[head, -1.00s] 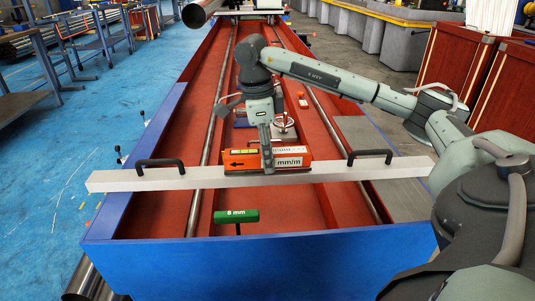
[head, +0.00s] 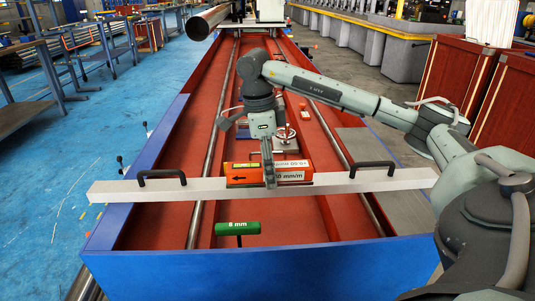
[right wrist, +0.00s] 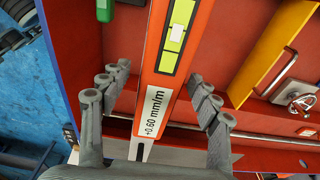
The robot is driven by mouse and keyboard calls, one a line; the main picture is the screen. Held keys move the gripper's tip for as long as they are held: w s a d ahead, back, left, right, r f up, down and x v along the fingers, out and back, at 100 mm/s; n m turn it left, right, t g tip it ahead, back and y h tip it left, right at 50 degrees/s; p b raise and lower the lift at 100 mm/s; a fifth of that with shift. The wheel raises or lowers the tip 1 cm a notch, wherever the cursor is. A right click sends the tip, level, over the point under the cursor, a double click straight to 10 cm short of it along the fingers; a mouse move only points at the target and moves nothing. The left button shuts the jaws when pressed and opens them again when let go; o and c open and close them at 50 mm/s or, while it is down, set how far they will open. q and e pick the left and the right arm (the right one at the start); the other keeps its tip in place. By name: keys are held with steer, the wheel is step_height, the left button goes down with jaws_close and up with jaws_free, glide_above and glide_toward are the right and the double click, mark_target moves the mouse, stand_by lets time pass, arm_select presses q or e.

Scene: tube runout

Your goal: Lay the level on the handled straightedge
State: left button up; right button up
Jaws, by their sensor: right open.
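The orange level (head: 240,180) lies lengthwise along the white straightedge (head: 110,192), between its two black handles (head: 160,176) and (head: 372,166). It appears to rest on the bar's top. In the right wrist view the level (right wrist: 178,50) shows a yellow-green vial and a "+0.60 mm/m" label. My right gripper (head: 268,182) comes down over the middle of the level. In the right wrist view its fingers (right wrist: 158,80) stand open, one on each side of the level, with gaps visible. Much of the straightedge is hidden there. My left gripper is not in view.
The straightedge spans the red bed with its blue front wall (head: 270,265). A green 8 mm T-handle key (head: 237,228) stands in front of it. A steel tube (head: 208,21) lies at the far end.

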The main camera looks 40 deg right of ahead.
step_height(320, 180, up, 12)
steer(key=w+a, duration=0.1)
steer(key=shift+f, duration=0.2)
stand_by(0.3)
steer(key=shift+s, duration=0.1)
